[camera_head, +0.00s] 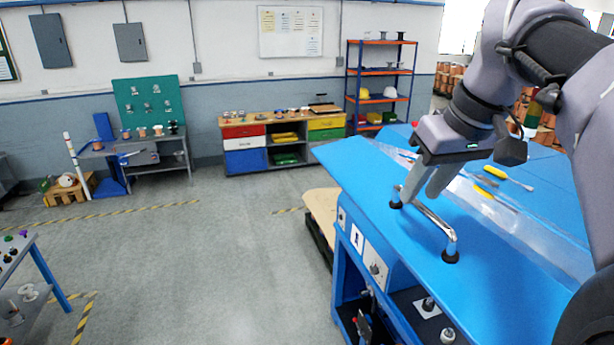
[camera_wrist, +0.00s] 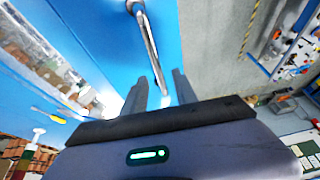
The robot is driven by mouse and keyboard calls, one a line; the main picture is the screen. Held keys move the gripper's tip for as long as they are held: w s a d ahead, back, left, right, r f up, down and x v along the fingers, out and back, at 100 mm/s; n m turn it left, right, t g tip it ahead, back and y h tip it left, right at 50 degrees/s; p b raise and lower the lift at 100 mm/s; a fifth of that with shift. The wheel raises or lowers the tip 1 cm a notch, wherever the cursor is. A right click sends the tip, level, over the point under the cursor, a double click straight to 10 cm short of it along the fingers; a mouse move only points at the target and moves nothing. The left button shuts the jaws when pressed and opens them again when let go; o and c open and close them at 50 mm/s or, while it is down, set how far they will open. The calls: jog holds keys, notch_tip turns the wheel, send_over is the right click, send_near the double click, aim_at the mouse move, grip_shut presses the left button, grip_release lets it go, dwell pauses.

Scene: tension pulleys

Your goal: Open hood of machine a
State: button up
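The machine's blue hood (camera_head: 490,285) fills the right of the head view and lies closed and flat on its cabinet. A chrome bar handle (camera_head: 436,222) with black feet stands near its front edge. The handle also shows in the wrist view (camera_wrist: 148,38), running down toward my fingers. My gripper (camera_head: 418,190) points down at the handle's far end. In the wrist view my gripper (camera_wrist: 161,78) has its two fingers apart, with the lower end of the bar showing between them. I cannot tell whether they touch it.
A clear strip with yellow-handled tools (camera_head: 493,172) lies across the blue top. A wooden pallet board (camera_head: 322,212) is beside the machine. A drawer cabinet (camera_head: 282,140), a shelf rack (camera_head: 380,85) and a grey workbench (camera_head: 135,155) stand by the wall. The floor in the middle is clear.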

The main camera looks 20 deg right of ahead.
jog(key=shift+w+a+f, duration=0.15)
jog(key=shift+a+f, duration=0.1)
jog(key=shift+f, duration=0.15)
jog(key=shift+w+f, duration=0.15)
jog(key=shift+w, duration=0.05)
jog(key=shift+w+d, duration=0.15)
jog(key=shift+d, duration=0.25)
jog(key=shift+s+a, duration=0.15)
jog(key=shift+s, duration=0.05)
grip_shut()
dwell(0.4)
